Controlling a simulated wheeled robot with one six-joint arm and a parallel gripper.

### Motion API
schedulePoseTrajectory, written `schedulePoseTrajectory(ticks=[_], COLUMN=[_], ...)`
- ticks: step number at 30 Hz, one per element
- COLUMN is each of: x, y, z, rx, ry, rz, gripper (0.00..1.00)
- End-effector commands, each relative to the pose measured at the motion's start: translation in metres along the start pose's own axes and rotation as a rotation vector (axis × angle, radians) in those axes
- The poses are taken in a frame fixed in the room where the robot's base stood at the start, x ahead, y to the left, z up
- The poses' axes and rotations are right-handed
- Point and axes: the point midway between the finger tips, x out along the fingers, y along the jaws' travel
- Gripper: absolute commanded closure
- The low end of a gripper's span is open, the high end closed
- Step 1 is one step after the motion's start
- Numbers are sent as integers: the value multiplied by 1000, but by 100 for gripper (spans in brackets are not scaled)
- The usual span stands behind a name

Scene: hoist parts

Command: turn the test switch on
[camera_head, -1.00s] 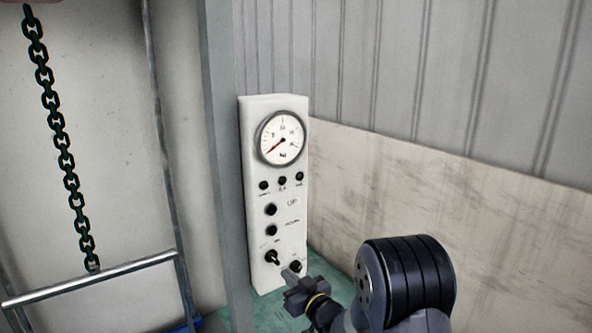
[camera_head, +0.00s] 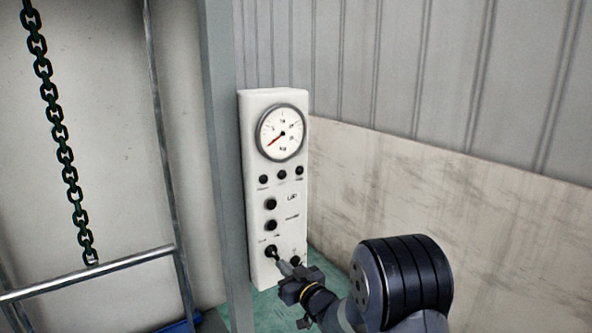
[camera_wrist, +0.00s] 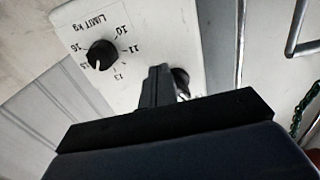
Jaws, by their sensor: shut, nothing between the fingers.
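The white control panel (camera_head: 255,170) stands upright in the corner. The test switch appears to be the dark knob (camera_head: 270,251) low on the panel's left, with small labels too blurred to read. In the wrist view the dark knob (camera_wrist: 181,79) is partly hidden behind my fingers, and its setting cannot be told. My gripper (camera_head: 279,261) is shut and empty, its tips just below and right of this knob; the wrist view shows the tips (camera_wrist: 158,70) close beside it. I cannot tell whether they touch.
A black "LIMIT kg" knob (camera_wrist: 101,54) sits beside my fingers. Higher up are two dark buttons (camera_head: 270,204), a row of small lamps (camera_head: 282,175) and a round gauge (camera_head: 282,133). A grey post (camera_head: 222,150) stands close left; a chain (camera_head: 62,130) hangs further left.

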Motion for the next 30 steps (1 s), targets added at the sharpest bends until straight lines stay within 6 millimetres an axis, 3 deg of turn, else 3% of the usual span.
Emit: schedulePoseTrajectory(ticks=[30], x=[1], y=[-8], z=[-1], rx=[-1], ry=[7], rz=[-2], gripper=[100])
